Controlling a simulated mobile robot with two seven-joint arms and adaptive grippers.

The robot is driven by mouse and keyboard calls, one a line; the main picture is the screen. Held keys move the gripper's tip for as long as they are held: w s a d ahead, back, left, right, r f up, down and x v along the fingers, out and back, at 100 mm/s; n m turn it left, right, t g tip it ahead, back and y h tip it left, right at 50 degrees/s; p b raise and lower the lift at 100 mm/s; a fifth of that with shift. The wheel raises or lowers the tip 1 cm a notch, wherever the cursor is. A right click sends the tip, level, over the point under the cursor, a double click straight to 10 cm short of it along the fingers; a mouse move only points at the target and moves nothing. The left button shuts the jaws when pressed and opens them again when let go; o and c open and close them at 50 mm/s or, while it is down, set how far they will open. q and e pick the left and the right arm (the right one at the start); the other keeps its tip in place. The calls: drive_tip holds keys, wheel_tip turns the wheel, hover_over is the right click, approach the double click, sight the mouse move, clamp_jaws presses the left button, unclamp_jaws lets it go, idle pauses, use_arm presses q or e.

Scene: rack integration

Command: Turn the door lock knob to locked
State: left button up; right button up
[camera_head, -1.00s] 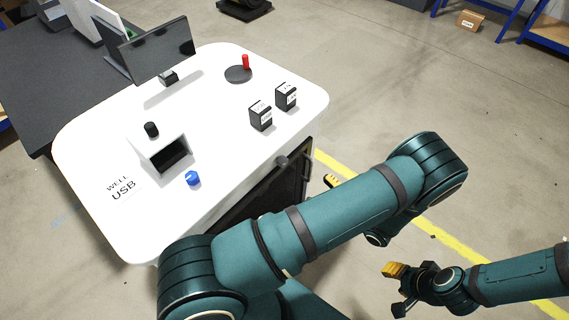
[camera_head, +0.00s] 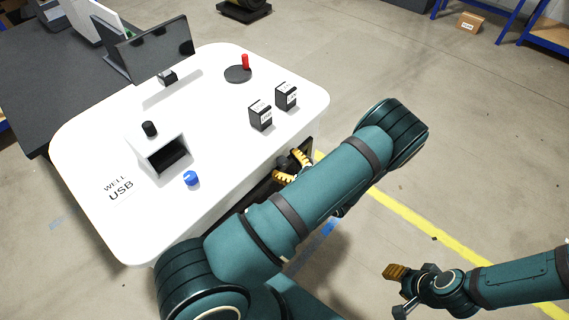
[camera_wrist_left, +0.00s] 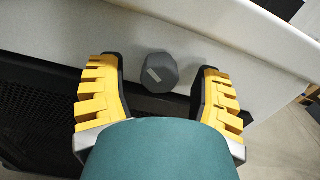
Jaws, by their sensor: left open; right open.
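The lock knob (camera_wrist_left: 160,72) is a dark grey, many-sided knob on the front of the white-topped cabinet, below the top's edge. A short pale, slanted mark shows left of centre on its face. My left gripper (camera_wrist_left: 157,70) is open, with one yellow finger on each side of the knob. Gaps show between the knob and both fingers in the left wrist view. In the head view my left gripper (camera_head: 292,166) is at the cabinet front, partly behind my arm. My right gripper (camera_head: 399,290) is open and empty above the floor at the lower right.
The white top (camera_head: 215,70) overhangs the cabinet front. Open floor lies to the right.

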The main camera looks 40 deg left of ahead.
use_arm(q)
drive_tip(key=shift+a, duration=0.25)
clamp_jaws()
drive_tip(key=m+p, duration=0.2)
drive_tip(key=m, duration=0.3)
drive_tip(key=shift+m, duration=0.3)
drive_tip(key=m+p, duration=0.1)
drive_tip(key=m, duration=0.4)
idle(0.6)
